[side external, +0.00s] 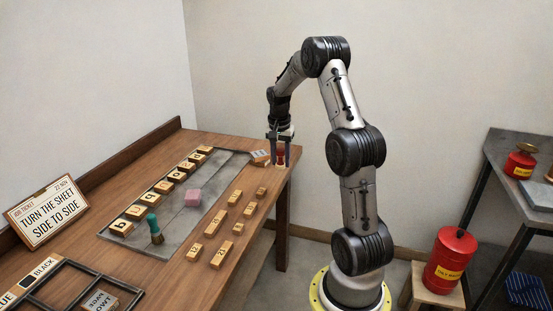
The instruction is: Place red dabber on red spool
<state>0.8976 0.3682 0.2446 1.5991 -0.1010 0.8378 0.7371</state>
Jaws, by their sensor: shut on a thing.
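My gripper (281,158) is at the far right corner of the wooden table, pointing down, with its fingers shut on a small red piece that looks like the red dabber (281,153). A pale part shows under the red between the fingertips. I cannot tell whether it belongs to the dabber or is a separate thing, or whether it touches the table. I cannot make out a separate red spool. A teal dabber-like piece (153,225) stands upright on the near part of the grey slab (178,230).
Several lettered wooden blocks (164,187) line the slab's left side. A pink block (193,197) lies mid-slab. Several numbered blocks (220,254) lie to its right. A tilted small block (259,156) is just left of my gripper. A sign (46,216) and dark frame (62,290) are at left.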

